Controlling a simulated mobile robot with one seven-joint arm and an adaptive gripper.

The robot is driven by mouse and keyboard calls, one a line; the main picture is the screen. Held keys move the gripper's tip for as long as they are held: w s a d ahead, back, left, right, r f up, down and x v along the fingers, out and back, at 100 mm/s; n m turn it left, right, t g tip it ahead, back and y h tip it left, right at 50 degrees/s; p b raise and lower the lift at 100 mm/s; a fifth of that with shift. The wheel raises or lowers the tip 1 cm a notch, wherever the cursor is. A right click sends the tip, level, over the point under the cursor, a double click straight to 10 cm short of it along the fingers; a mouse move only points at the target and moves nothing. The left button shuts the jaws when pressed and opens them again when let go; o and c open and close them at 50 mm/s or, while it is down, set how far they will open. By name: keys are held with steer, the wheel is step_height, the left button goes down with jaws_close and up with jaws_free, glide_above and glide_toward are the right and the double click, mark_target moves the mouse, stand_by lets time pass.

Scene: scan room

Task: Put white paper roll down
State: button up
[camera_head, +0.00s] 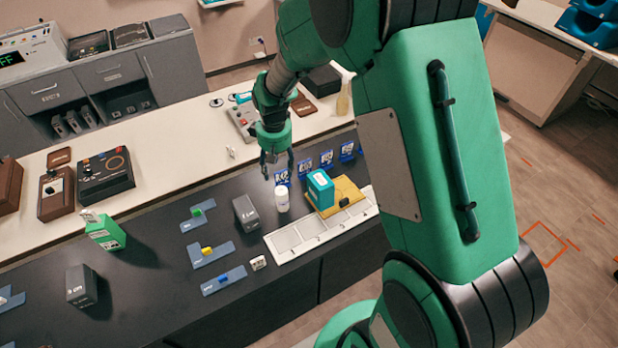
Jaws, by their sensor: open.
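The white paper roll (282,203), a small white cylinder, stands upright on the dark counter (150,262) near its middle. My gripper (278,170) points down above and just behind the roll in the picture. Its fingers are apart and nothing shows between them. The fingertips look clear of the roll, though the exact gap is hard to judge from this view.
A teal box (320,190) stands on a yellow board (348,192) right of the roll. A white slotted strip (318,228) lies in front. A grey box (246,212) stands to the left, near blue-grey holders (212,255). Blue cards (327,158) stand behind.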

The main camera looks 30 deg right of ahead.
steer(key=s+a+r+m+t, duration=0.1)
steer(key=s+r, duration=0.5)
steer(key=r, duration=0.4)
steer(key=s+a+r+t, duration=0.1)
steer(key=s+a+r, duration=0.1)
steer(key=s+r, duration=0.5)
steer(key=s+a+r+t, duration=0.1)
steer(key=s+r, duration=0.4)
steer(key=s, duration=0.3)
steer(key=s+a+r+m+t, duration=0.1)
steer(key=s+r, duration=0.5)
steer(key=s, duration=0.3)
steer(key=shift+s+r+t, duration=0.2)
steer(key=shift+r+t, duration=0.05)
steer(key=shift+t, duration=0.15)
steer(key=shift+f, duration=0.1)
step_height(320, 180, down, 4)
steer(key=b, duration=0.3)
steer(key=shift+r+b, duration=0.25)
steer(key=shift+b, duration=0.15)
